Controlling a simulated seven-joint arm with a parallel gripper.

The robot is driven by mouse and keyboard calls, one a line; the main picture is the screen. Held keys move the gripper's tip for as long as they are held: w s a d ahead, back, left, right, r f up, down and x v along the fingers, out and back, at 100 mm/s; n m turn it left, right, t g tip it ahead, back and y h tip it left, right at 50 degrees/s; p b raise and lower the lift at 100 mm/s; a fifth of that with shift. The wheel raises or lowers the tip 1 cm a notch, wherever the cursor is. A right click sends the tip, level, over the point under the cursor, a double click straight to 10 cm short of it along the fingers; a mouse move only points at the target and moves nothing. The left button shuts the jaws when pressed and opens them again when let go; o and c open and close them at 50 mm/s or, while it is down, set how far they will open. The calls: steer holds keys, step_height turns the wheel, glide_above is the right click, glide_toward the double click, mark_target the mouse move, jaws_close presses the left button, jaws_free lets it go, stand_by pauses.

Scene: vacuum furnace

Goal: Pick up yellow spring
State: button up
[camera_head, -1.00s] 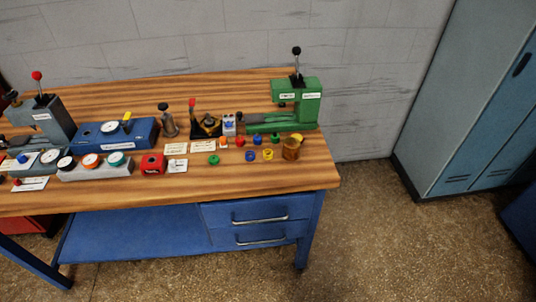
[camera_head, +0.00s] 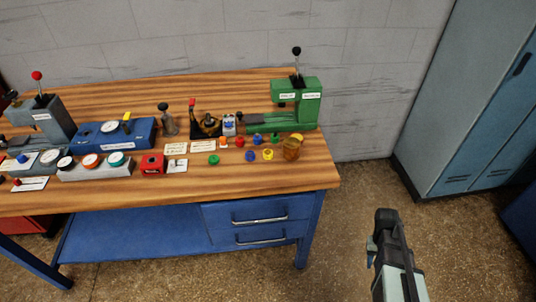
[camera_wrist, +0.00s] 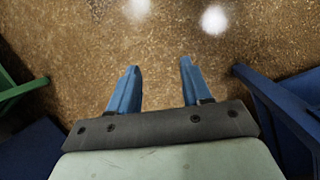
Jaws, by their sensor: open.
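A small yellow piece (camera_head: 268,154), which I take for the yellow spring, sits on the wooden workbench (camera_head: 240,183) near its right front. It is too small to make out coils. A blue piece (camera_head: 251,156) stands just left of it, and an amber cup (camera_head: 292,148) with something yellow at its top stands to its right. My gripper (camera_head: 385,222) is in the air over the floor, right of the bench and well apart from the yellow piece. In the wrist view its two blue fingers (camera_wrist: 157,84) are spread with only floor between them.
A green lever press (camera_head: 297,105) stands behind the small pieces. Red (camera_head: 240,142) and green (camera_head: 213,160) pieces, gauges and a blue block (camera_head: 95,137) fill the bench to the left. The bench's front strip is clear. A blue-grey locker (camera_head: 470,100) stands at right.

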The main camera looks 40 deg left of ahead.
steer(key=w+a+r+n+t, duration=0.15)
steer(key=w+a+r, duration=0.25)
steer(key=a+r, duration=0.5)
steer(key=w+a+r+n+t, duration=0.15)
steer(key=w+a+r, duration=0.25)
steer(key=a+r, duration=0.55)
steer(key=w+a+r+t, duration=0.2)
steer(key=w+a+r, duration=0.2)
steer(key=a+r, duration=0.55)
steer(key=s+a+r+n+g+y, duration=0.2)
steer(key=s+a+r+n+y, duration=0.15)
steer(key=s+a+r, duration=1.35)
steer(key=shift+y, duration=0.35)
steer(key=shift+w+a+f, duration=0.25)
steer(key=shift+f, duration=2.1)
steer(key=shift+w+a+f, duration=0.2)
steer(key=shift+a+f, duration=0.1)
steer(key=shift+f, duration=2)
steer(key=shift+w+a+f, duration=0.25)
steer(key=shift+f, duration=2.1)
steer(key=shift+c, duration=0.4)
steer(key=c, duration=0.7)
